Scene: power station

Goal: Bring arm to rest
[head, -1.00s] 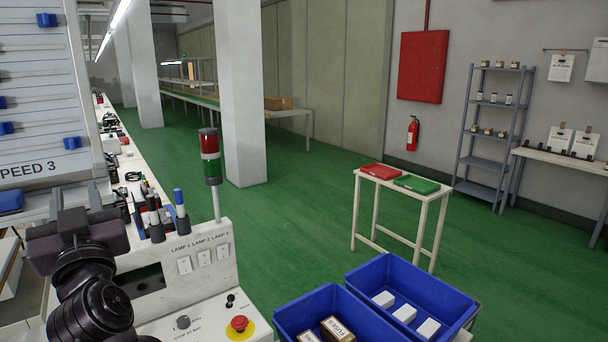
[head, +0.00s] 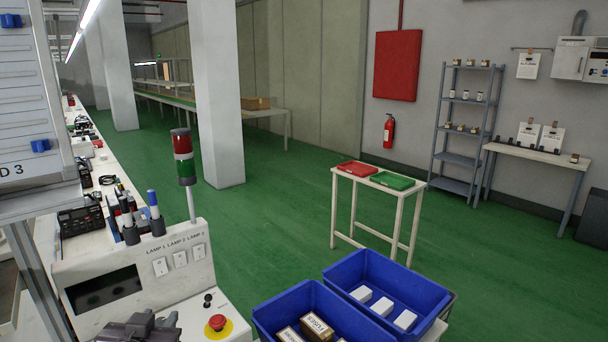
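My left gripper (head: 142,326) shows only in part, as a dark shape at the bottom edge of the head view. It is low in front of the white control panel (head: 190,283), left of the red emergency stop button (head: 217,322). Its fingers are not clear, so I cannot tell whether it is open or shut, and I see nothing held in it. The rest of the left arm is out of the picture. My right gripper is not in view.
A blue bin (head: 263,317) with boxes and another blue bin (head: 436,303) with white blocks stand right of the panel. A signal lamp (head: 184,158) rises behind the panel. A small table (head: 408,194) with red and green trays stands beyond on open green floor (head: 270,220).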

